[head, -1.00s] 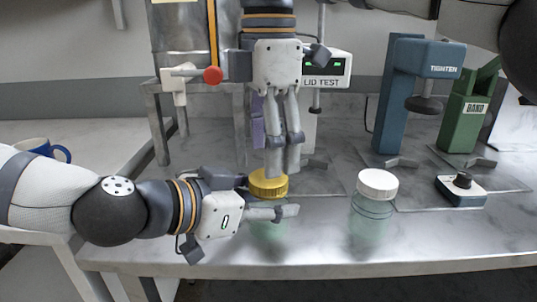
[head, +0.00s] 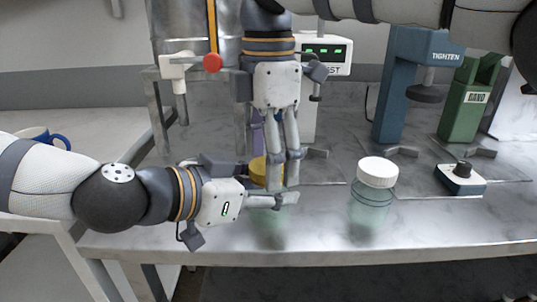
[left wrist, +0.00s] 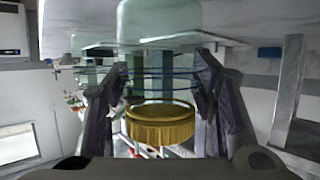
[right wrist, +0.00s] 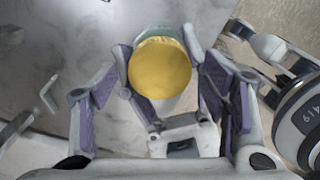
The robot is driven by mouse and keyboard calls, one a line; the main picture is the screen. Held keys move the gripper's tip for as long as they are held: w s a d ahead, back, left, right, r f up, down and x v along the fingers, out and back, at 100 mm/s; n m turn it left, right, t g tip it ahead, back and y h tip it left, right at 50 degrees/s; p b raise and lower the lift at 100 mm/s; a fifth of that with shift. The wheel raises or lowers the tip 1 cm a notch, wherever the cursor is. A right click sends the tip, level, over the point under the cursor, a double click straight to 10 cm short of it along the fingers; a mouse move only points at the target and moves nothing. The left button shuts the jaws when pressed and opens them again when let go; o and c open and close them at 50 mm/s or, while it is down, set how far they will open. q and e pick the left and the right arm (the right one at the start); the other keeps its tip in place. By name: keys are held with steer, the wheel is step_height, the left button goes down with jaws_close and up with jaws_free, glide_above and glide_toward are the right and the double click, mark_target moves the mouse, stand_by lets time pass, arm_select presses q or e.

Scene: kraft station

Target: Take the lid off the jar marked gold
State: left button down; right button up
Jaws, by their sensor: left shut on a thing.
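The jar with the gold lid (head: 258,171) stands near the front of the metal table; its clear greenish body (head: 270,228) shows below my left gripper (head: 282,200). My left gripper is shut around the jar's side, below the lid. The lid shows between its fingers in the left wrist view (left wrist: 160,126). My right gripper (head: 283,182) points down from above, its fingers partly hiding the lid in the head view. In the right wrist view the lid (right wrist: 160,68) lies between its spread fingertips, close to both. The lid is on the jar.
A second clear jar with a white lid (head: 377,172) stands to the right. Behind are a white lid tester (head: 325,55), a blue tightening stand (head: 400,90), a green band device (head: 468,100) and a small knob box (head: 461,178). A blue mug (head: 50,138) is at far left.

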step_height(320, 180, up, 4)
steer(key=shift+r, duration=0.25)
arm_select(q)
steer(key=c, duration=0.6)
jaws_free()
